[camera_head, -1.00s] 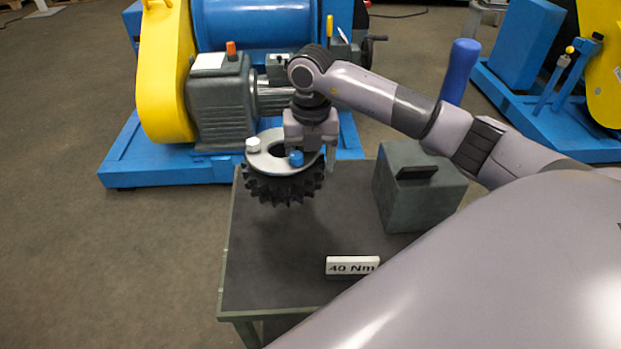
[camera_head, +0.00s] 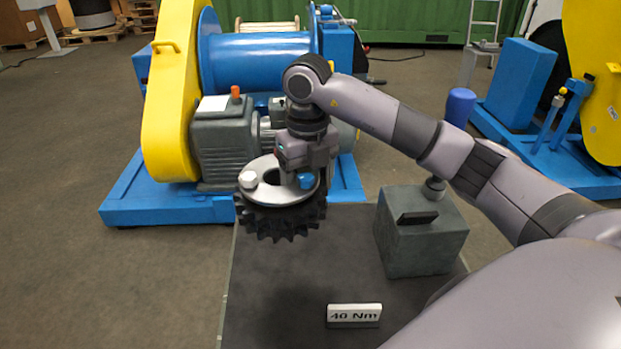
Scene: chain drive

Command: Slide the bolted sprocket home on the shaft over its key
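The bolted sprocket (camera_head: 280,221) is a dark toothed wheel under a pale round plate (camera_head: 258,195). My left gripper is not in view.
A blue winch (camera_head: 255,60) with a yellow guard (camera_head: 170,110) and grey gearbox (camera_head: 222,145) stands just beyond the table. On the table are a grey-green block (camera_head: 425,245) at right and a "40 Nm" sign (camera_head: 354,314). The table's left and middle are clear.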

